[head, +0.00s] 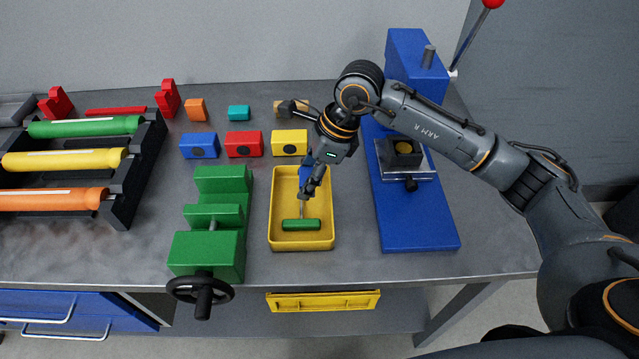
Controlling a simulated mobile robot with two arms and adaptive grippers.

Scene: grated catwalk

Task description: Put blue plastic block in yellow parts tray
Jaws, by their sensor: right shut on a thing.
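My right gripper (308,188) reaches in from the right, pointing down over the far part of the yellow parts tray (273,220). It is shut on the blue plastic block (305,174), which is partly hidden by the fingers. The block shows within the tray's outline; I cannot tell whether it touches the tray floor. A tool with a green handle (300,225) lies in the near part of the tray. My left gripper is not in view.
A green vise (210,250) stands left of the tray, and a blue press (418,225) stands right. Behind are blue (190,140), red (238,137) and yellow (283,136) blocks with dark circles, plus orange (196,109) and teal (238,113) blocks. A roller rack (150,150) is at left.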

